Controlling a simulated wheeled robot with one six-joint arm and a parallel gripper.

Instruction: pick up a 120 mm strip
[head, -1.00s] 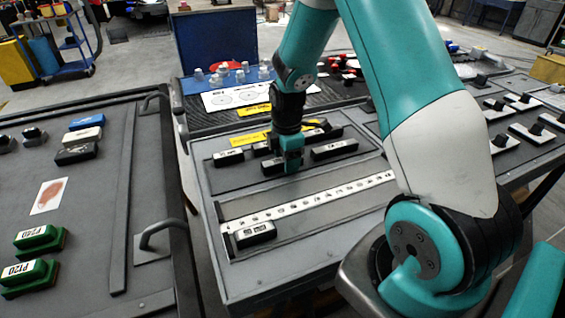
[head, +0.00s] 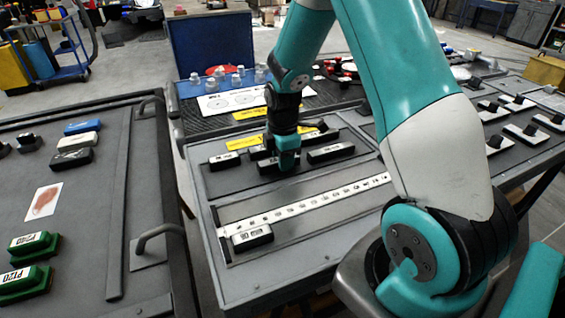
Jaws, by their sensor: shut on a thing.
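My gripper (head: 287,165) is low over the rear tray of the grey bench, pointing down. It is shut on a dark strip (head: 268,167), which is partly hidden by the fingers; I cannot tell whether it is clear of the tray. Similar dark strips with white labels lie close by: one to the left (head: 224,161), one to the right (head: 331,153) and others partly hidden behind the gripper. Another dark strip (head: 252,238) lies in front, by the white scale (head: 305,205). The labels are too small to read surely.
The scale's fixture has a raised stop at its left end. Yellow labels (head: 245,142) lie behind the strips. A second grey bench (head: 95,200) with handles and green blocks (head: 35,247) stands at left. More parts crowd the bench at right (head: 520,130).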

